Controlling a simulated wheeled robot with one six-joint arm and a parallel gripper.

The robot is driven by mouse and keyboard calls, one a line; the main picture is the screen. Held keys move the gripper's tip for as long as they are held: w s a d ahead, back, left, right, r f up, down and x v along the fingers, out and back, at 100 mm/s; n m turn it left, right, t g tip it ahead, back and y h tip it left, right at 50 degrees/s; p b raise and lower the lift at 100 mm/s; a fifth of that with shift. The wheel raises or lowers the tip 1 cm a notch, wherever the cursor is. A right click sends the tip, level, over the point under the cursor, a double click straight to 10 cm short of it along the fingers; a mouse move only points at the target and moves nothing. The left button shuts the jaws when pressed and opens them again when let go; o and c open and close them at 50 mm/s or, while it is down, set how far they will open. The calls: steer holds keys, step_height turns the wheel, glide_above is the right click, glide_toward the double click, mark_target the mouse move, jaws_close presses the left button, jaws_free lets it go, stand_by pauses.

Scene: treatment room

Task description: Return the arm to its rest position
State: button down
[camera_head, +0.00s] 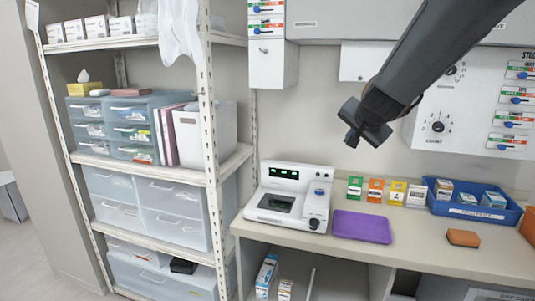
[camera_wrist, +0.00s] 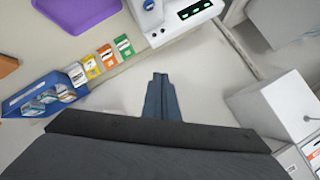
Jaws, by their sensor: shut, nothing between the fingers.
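My gripper (camera_head: 356,136) hangs in the air at the end of my dark arm, which comes in from the upper right in the head view. It is above the counter (camera_head: 415,222) and well apart from everything on it. In the wrist view my gripper (camera_wrist: 160,78) points toward the wall behind the counter. Its fingers are together and nothing is between them.
Below are a white device (camera_head: 291,196) with a green display, a purple tray (camera_head: 362,227), several small coloured boxes (camera_head: 376,190), a blue bin (camera_head: 473,212) and an orange block (camera_head: 463,238). A shelf rack (camera_head: 208,105) stands left. Wall cabinets (camera_head: 366,62) hang behind my arm.

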steer(key=s+a+f+n+g, duration=0.1)
steer(key=s+f+n+g, duration=0.2)
steer(key=s+f, duration=0.5)
steer(key=s+a+f+n+g+b, duration=0.1)
steer(key=s+a+f+n+g, duration=0.1)
steer(key=s+f, duration=0.7)
steer(key=s+a+f+n+g+b, duration=0.1)
steer(key=s+f+n+g, duration=0.3)
steer(key=s+f, duration=0.4)
steer(key=s+a, duration=0.1)
steer(key=s, duration=0.4)
steer(key=shift+s+f+y, duration=0.3)
steer(key=shift+s+f, duration=0.05)
steer(key=shift+f, duration=0.05)
